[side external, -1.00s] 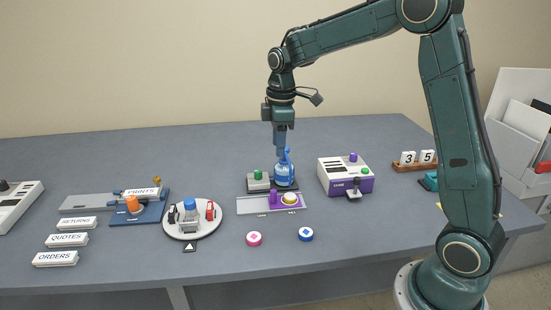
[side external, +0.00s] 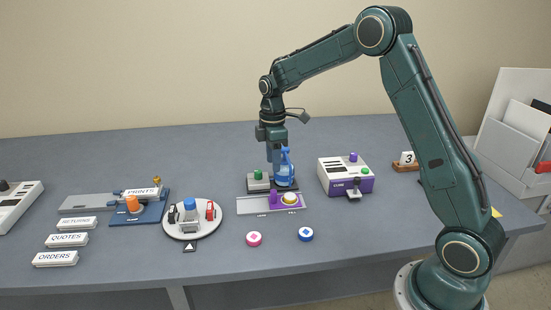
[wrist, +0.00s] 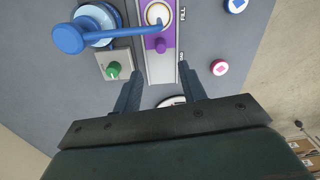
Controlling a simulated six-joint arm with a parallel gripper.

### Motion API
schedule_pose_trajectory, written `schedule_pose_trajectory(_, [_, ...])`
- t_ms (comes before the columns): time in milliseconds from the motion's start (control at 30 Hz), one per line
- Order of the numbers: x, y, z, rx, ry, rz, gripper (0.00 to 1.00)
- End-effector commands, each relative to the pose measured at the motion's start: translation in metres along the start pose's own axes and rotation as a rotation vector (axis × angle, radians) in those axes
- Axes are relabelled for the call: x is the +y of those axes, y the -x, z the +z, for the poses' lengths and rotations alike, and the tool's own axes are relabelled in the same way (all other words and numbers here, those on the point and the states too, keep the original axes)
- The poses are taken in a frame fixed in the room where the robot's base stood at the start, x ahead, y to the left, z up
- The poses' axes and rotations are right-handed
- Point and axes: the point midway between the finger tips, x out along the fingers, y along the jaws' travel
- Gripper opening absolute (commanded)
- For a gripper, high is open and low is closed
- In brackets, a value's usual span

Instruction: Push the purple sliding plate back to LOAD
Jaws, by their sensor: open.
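The purple sliding plate (side external: 280,205) lies at the right end of a pale grey track (side external: 250,206). It carries an upright purple knob (side external: 273,197) and a round white-and-gold piece (side external: 290,198). In the wrist view, the plate (wrist: 168,33) and its knob (wrist: 160,45) are at the top centre, with bare track (wrist: 160,66) below them. My gripper (wrist: 160,68) is open and empty, its fingers appearing on either side of the bare track, apart from the knob. In the side view, my gripper (side external: 276,165) is above the track, beside the blue press.
The blue press (side external: 285,170) with its lever (wrist: 120,33) stands close behind the track, beside a green-knobbed block (side external: 258,182). A purple-and-white machine (side external: 345,176) stands right. Pink (side external: 254,239) and blue (side external: 306,234) buttons lie in front. A round tray (side external: 192,232) is left.

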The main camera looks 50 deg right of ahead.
Motion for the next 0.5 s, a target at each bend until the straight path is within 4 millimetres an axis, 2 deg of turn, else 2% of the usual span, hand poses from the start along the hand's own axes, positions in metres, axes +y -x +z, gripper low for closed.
schedule_pose_trajectory(500, [-0.001,-0.078,0.000,-0.002,0.000,-0.005,0.41])
